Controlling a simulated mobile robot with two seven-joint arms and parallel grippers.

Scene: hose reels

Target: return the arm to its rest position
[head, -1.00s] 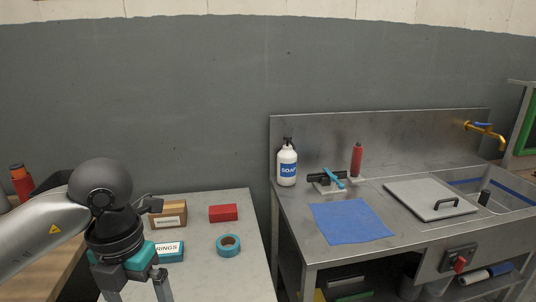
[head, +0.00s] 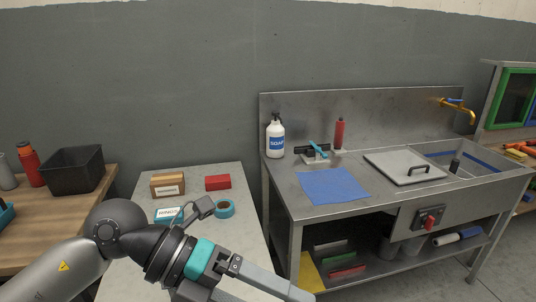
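My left arm comes in from the lower left with a grey link, a dark wrist and a teal band. My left gripper (head: 262,297) is at the bottom edge, in front of the small grey table (head: 238,262). Its two fingers are apart with nothing seen between them; the lower finger is partly cut off by the frame. My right arm and gripper are not in view.
The grey table bears a cardboard box (head: 168,184), a red box (head: 218,182), a teal-labelled box (head: 168,214) and a teal tape roll (head: 225,209). A steel sink bench (head: 300,205) stands right. A wooden bench (head: 90,208) with a black bin (head: 73,171) stands left.

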